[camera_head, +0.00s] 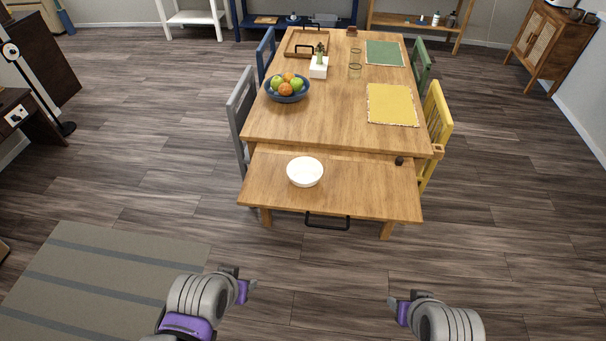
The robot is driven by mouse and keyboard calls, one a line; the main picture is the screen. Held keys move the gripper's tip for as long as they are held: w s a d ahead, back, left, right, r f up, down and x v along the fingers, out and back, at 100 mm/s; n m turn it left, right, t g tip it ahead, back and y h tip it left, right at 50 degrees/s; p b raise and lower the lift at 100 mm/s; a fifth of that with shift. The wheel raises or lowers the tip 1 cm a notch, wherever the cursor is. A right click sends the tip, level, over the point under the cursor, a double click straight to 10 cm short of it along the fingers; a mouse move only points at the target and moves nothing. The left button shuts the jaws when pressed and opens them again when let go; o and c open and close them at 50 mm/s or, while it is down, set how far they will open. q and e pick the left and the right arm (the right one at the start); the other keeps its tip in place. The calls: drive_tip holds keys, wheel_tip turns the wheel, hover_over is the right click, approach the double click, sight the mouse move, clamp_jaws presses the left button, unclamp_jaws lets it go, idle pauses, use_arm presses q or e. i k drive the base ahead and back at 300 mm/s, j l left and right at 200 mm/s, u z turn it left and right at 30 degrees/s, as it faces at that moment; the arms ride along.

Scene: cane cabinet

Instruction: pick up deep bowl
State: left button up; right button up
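A white bowl (305,171) sits upright on the low front leaf (370,190) of the wooden table; its inside looks empty. A dark blue bowl (287,97) holding several fruits stands farther back, near the table's left edge. My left gripper (246,286) is over the floor at the lower left, in front of the table and apart from both bowls. My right gripper (398,304) is over the floor at the lower right, also apart from everything. Both grippers are small and seen from behind, so their finger openings cannot be made out.
The front leaf has a black handle (327,222). Yellow (393,105) and green (384,53) placemats, glasses (354,70), a white planter (319,68) and a wooden tray (302,44) lie farther back. Chairs line both sides. A striped rug (100,275) lies left; floor before the table is clear.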

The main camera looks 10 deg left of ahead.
sight(303, 172)
drive_tip(key=i+l+z, duration=0.1)
drive_tip(key=i+z, duration=0.35)
drive_tip(key=i, duration=0.55)
